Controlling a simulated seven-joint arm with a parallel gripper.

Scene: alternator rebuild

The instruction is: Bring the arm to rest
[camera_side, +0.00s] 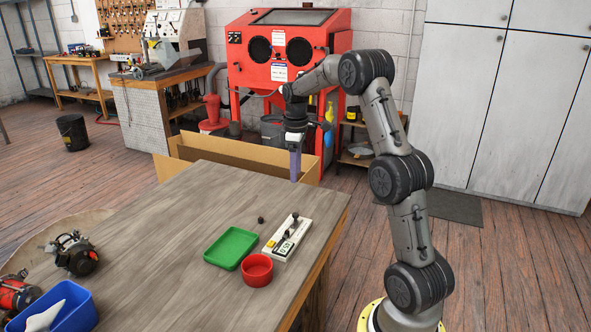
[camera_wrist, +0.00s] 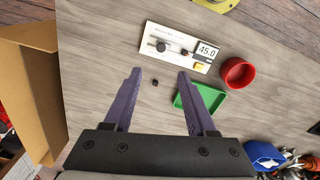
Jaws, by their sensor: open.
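My gripper (camera_side: 295,166) hangs pointing down over the far edge of the wooden table (camera_side: 160,240), near the cardboard box. In the wrist view its two purple fingers (camera_wrist: 157,78) are spread apart with nothing between them. It is open, empty and apart from the objects on the table. A small black piece (camera_side: 261,220) lies on the table; it also shows in the wrist view (camera_wrist: 155,83) beyond the fingers. A white device with a display and knobs (camera_side: 288,238) lies near the table's right edge.
A green tray (camera_side: 231,248) and a red bowl (camera_side: 257,269) sit beside the device. A blue bin (camera_side: 62,308) and alternator-like parts (camera_side: 73,253) are at the left. An open cardboard box (camera_side: 240,155) stands behind the table. The table's middle is clear.

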